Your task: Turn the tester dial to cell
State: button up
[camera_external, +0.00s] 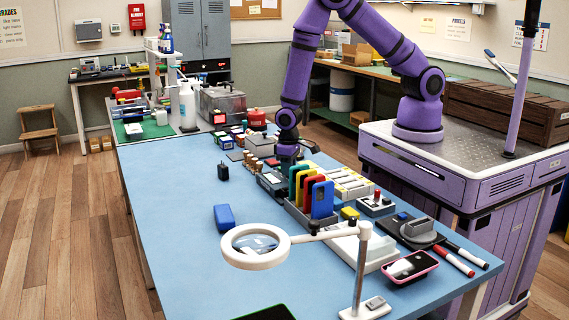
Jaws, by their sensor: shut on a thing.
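My purple arm reaches down to the blue table, and my gripper (288,160) points straight down at its far middle part. It is low over a small dark grey box (271,183), which looks like the tester, just behind the rack of coloured phones. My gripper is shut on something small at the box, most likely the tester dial. The fingers and arm hide the dial, and its markings are too small to read, so I cannot tell which setting it points to.
A rack (297,212) of upright coloured phones stands close in front of my gripper. Small bottles (256,164) stand just left of it. A ring magnifier (256,264) on a stand (361,270) is at the near side. The table's left part (175,190) is mostly clear.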

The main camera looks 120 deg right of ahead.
jog(key=shift+m, duration=2)
jog(key=o, duration=0.6)
jog(key=shift+o, duration=0.2)
notch_tip(320, 180, up, 11)
jog(key=shift+f, duration=0.1)
